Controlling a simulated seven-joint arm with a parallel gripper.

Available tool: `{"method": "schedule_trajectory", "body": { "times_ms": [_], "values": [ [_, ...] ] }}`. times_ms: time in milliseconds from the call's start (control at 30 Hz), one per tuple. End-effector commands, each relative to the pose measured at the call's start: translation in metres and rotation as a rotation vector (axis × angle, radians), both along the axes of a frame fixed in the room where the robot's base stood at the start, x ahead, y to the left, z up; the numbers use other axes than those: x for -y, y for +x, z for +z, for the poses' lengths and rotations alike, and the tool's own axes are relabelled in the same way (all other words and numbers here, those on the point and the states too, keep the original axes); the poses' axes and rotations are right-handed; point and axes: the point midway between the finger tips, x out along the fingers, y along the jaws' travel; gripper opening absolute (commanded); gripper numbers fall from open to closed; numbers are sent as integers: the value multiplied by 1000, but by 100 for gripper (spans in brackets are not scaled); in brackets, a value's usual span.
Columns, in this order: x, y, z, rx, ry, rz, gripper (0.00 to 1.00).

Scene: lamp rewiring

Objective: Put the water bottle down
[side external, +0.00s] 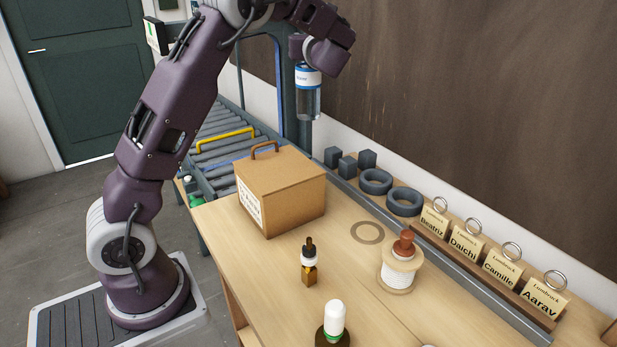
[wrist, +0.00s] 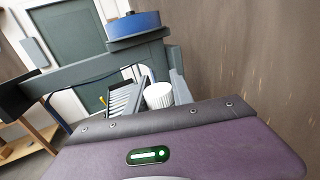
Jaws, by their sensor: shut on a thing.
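The water bottle (side external: 308,102), clear with a white and blue label, hangs roughly upright in the side external view, high above the far side of the bench and the conveyor end. My gripper (side external: 309,65) is shut on its upper part, and the purple gripper body hides the bottle's top. The bottle is well clear of the bench (side external: 240,262). In the wrist view, my purple gripper body fills the lower part. A white ribbed cylinder (wrist: 158,95) shows just past its edge; I cannot tell whether it is the bottle's cap.
A cardboard box (side external: 290,195) with a handle stands at the bench's far left. A roller conveyor (side external: 222,145) lies behind.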

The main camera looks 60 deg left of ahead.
Motion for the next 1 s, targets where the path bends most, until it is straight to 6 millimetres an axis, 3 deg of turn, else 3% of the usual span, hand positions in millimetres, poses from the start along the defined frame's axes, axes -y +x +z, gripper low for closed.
{"method": "schedule_trajectory", "body": {
  "times_ms": [467,800,1000],
  "values": [
    [0,0,-46,-3,3,1,0],
    [0,0,-138,-6,2,1,0],
    [0,0,-171,0,2,0,0]
  ]
}}
